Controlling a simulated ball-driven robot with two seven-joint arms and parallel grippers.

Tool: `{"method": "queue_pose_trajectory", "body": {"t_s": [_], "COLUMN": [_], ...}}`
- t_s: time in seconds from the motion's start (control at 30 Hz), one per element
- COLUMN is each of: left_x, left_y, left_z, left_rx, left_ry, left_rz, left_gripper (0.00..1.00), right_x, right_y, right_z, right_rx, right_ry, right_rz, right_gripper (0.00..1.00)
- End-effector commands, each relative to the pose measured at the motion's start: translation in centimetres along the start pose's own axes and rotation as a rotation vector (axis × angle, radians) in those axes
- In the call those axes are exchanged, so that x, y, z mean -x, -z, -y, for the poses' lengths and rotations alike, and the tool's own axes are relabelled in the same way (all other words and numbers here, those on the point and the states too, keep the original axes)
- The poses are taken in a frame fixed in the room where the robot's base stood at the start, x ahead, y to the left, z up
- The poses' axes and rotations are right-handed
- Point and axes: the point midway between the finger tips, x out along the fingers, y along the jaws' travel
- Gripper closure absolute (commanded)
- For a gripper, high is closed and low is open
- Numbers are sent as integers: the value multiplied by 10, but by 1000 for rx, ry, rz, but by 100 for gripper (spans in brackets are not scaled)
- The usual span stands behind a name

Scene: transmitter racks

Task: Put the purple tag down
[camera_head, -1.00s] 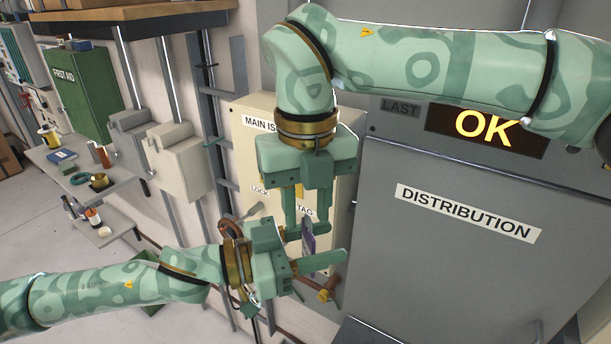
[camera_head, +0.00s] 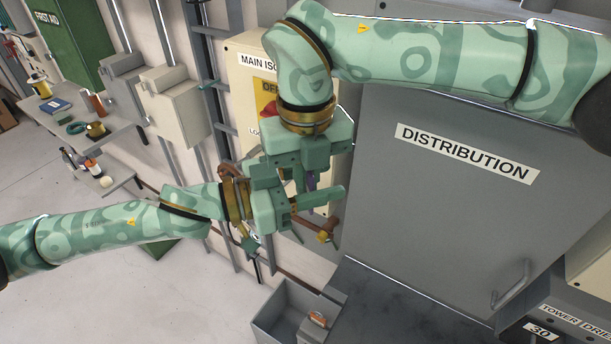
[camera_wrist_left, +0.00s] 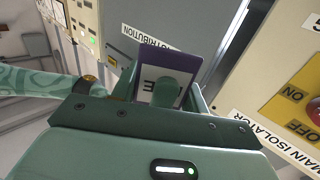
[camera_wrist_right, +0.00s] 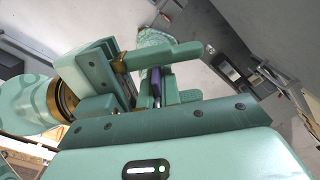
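The purple tag (camera_wrist_left: 187,61) shows in the left wrist view with a pale label facing that camera. A green fingertip covers part of the label. My left gripper (camera_head: 315,212) has come in from the left, its fingers at the tag's two sides. My right gripper (camera_head: 310,185) points down from above, a strip of purple between its fingers. The right wrist view shows the tag (camera_wrist_right: 155,84) edge-on among the fingers of both grippers. The grippers overlap closely. The actual contacts on the tag are hidden, so I cannot tell which gripper clamps it.
The main isolator box (camera_head: 250,85) is close behind the grippers. The grey distribution cabinet (camera_head: 440,220) is at the right. Shelves (camera_head: 95,140) with small items are at the left.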

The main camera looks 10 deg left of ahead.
Motion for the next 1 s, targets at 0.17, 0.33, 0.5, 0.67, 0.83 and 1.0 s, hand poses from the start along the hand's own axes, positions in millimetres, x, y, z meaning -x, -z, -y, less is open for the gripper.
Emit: {"method": "queue_pose_trajectory", "body": {"t_s": [0.17,0.33,0.5,0.67,0.83,1.0], "left_x": [0,0,11,47,85,107], "left_y": [0,0,-1,-2,-3,-2], "left_z": [0,0,0,0,0,0], "left_rx": [0,0,0,2,4,6], "left_ry": [-1,-1,2,2,2,1], "left_rz": [-1,-1,2,6,6,3], "left_gripper": [30,30,30,30,30,30], "right_x": [0,0,0,0,0,0], "right_y": [1,0,0,0,0,0], "right_z": [-2,-2,-2,-2,-2,-1], "right_rx": [6,5,4,4,4,4], "right_ry": [-2,-2,-2,-2,-2,-2], "right_rz": [0,0,0,0,0,0], "right_gripper": [100,100,100,100,100,100]}}
